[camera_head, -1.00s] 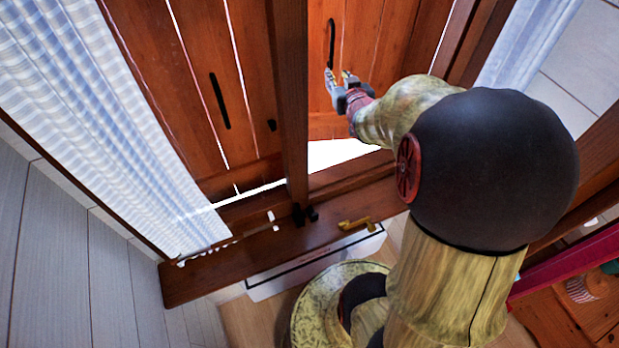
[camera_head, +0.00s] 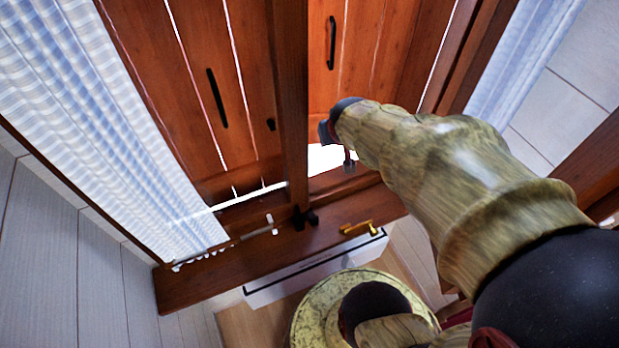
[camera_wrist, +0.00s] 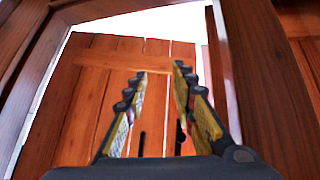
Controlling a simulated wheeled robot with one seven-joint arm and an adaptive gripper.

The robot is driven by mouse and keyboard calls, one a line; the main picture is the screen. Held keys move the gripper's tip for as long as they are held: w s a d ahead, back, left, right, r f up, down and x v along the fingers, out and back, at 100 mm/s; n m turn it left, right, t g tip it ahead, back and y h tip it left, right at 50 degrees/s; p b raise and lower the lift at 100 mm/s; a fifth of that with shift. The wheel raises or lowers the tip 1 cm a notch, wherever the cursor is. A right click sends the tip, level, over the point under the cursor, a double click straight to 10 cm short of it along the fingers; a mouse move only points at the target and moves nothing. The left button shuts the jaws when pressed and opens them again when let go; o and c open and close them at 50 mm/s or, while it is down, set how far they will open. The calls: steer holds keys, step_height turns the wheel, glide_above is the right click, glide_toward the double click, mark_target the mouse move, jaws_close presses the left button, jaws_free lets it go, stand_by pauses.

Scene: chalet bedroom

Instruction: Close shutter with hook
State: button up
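The left wooden shutter (camera_head: 190,60) has a long dark handle (camera_head: 217,98) and a small dark fitting (camera_head: 271,125). The right shutter (camera_head: 362,60) has a dark handle (camera_head: 331,43); a bright gap shows below its lower edge. The wrist view shows a shutter (camera_wrist: 90,95) facing my gripper. My gripper (camera_wrist: 160,72) is open and empty, its two fingers apart. Dark bars (camera_wrist: 141,145) show low between the fingers; I cannot tell which fitting they are. In the head view my forearm and wrist hide most of the gripper, which is below the right handle. No hook can be clearly made out.
A dark wooden post (camera_head: 291,90) stands between the shutters. Below is a wooden sill (camera_head: 230,265) with a brass-coloured lever (camera_head: 357,228). White curtains hang at the left (camera_head: 90,110) and right (camera_head: 515,60). Frame timber (camera_wrist: 250,80) is close on the right in the wrist view.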

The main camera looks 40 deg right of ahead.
steer(key=s+a+n+g+y+b, duration=0.1)
steer(key=s+a+b, duration=0.3)
steer(key=a, duration=0.8)
steer(key=shift+s+a+f+n+g+y, duration=0.3)
steer(key=shift+s+n+y, duration=0.35)
steer(key=shift+s, duration=0.65)
